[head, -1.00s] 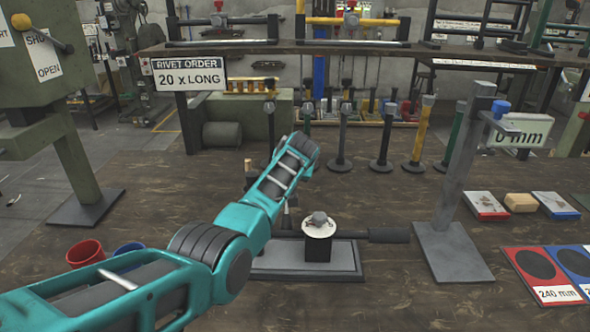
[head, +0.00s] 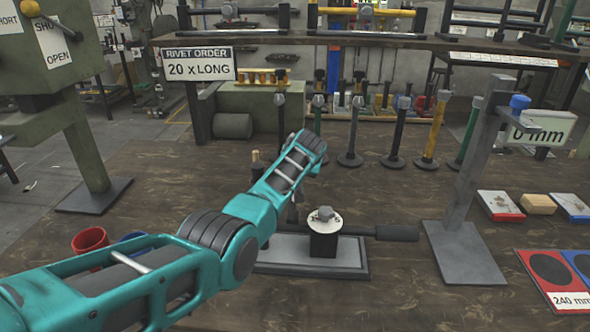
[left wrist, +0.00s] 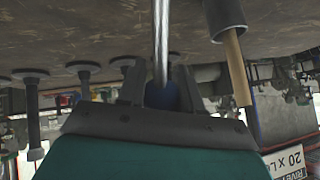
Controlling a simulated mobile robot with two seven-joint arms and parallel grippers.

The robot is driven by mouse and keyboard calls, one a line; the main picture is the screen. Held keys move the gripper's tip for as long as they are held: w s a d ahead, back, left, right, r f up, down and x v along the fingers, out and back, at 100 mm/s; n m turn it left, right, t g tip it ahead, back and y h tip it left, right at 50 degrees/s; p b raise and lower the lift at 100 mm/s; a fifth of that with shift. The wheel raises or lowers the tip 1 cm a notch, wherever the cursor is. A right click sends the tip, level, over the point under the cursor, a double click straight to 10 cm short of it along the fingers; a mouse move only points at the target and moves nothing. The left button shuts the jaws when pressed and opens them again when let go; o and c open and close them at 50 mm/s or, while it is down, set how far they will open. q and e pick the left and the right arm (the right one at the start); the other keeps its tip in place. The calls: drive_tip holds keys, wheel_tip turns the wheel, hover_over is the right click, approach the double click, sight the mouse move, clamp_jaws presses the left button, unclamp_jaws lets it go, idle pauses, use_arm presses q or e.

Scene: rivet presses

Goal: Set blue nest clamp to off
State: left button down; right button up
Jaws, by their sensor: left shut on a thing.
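In the left wrist view, my left gripper (left wrist: 160,84) is shut on a blue ball knob (left wrist: 161,97). The knob sits on the end of a bright metal rod (left wrist: 161,35), which I take to be the blue nest clamp's lever. The knob is mostly hidden between the fingers. In the head view my teal left arm hides the clamp and most of the gripper, so I cannot tell the lever's angle to its base. My right gripper is not in view.
A black block with a white dial (head: 324,219) stands on a grey base (head: 358,259), its dark handle pointing right. A wooden rod in a dark sleeve (left wrist: 233,50) is close beside the gripper. Red cup (head: 90,240) and grey post (head: 478,170) flank the work area.

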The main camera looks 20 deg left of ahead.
use_arm(q)
drive_tip(key=c, duration=1.1)
unclamp_jaws()
drive_tip(key=shift+s+d+f, duration=0.1)
drive_tip(key=shift+s+f, duration=0.15)
drive_tip(key=shift+f, duration=0.35)
drive_tip(key=o, duration=0.3)
drive_tip(key=shift+r, duration=0.1)
drive_tip(key=shift+w+r, duration=0.1)
drive_tip(key=shift+r, duration=0.05)
drive_tip(key=shift+r, duration=0.15)
drive_tip(key=shift+s+d+r+p, duration=0.25)
drive_tip(key=shift+s+r+p, duration=0.1)
drive_tip(key=shift+r+p, duration=0.2)
drive_tip(key=p+v, duration=0.2)
drive_tip(key=v, duration=0.9)
drive_tip(key=shift+s+d, duration=0.1)
drive_tip(key=shift+s, duration=0.05)
